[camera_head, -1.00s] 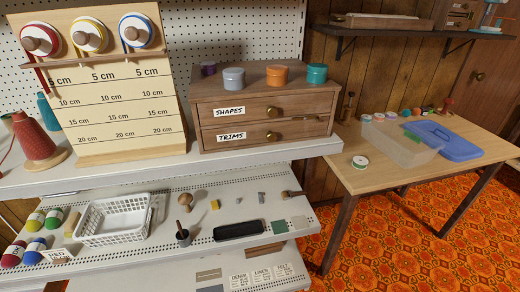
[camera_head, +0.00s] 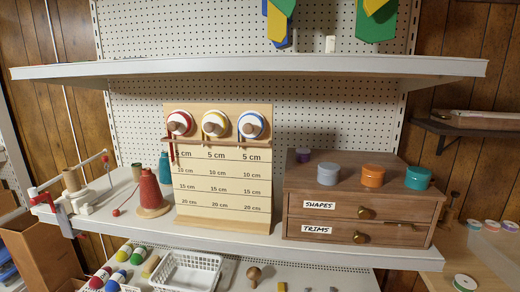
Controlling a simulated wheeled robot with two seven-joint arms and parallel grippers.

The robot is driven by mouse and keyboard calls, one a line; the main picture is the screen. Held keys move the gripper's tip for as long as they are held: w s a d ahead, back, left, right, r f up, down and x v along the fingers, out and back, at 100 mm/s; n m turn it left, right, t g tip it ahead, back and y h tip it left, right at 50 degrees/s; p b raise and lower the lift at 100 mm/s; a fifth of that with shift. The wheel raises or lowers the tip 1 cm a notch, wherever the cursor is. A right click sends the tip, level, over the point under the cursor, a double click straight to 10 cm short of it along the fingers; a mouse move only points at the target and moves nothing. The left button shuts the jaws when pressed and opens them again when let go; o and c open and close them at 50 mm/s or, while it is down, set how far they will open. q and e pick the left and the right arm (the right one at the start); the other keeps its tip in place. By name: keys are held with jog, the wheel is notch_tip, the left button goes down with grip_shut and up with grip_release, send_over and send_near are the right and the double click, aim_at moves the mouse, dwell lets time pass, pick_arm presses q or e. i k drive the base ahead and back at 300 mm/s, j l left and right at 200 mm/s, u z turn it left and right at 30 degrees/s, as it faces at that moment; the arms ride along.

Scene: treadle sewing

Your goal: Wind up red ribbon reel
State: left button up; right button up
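The red ribbon reel (camera_head: 186,120) is at the upper left of the wooden ribbon board (camera_head: 224,219), with a round wooden knob at its centre. A short red ribbon tail hangs from it, ending near the 5 cm line. The yellow reel (camera_head: 221,120) and the blue reel (camera_head: 258,122) sit to its right on the same board, also with wooden knobs. Neither of my grippers shows in the head view.
A red thread cone (camera_head: 149,190) and a winder with a red handle (camera_head: 62,205) stand left of the board. A wooden drawer cabinet (camera_head: 412,212) with several round tins stands right. A shelf (camera_head: 300,68) runs overhead. A white basket (camera_head: 188,274) sits below.

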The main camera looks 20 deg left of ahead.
aim_at(180, 122)
jog(key=u, duration=1.25)
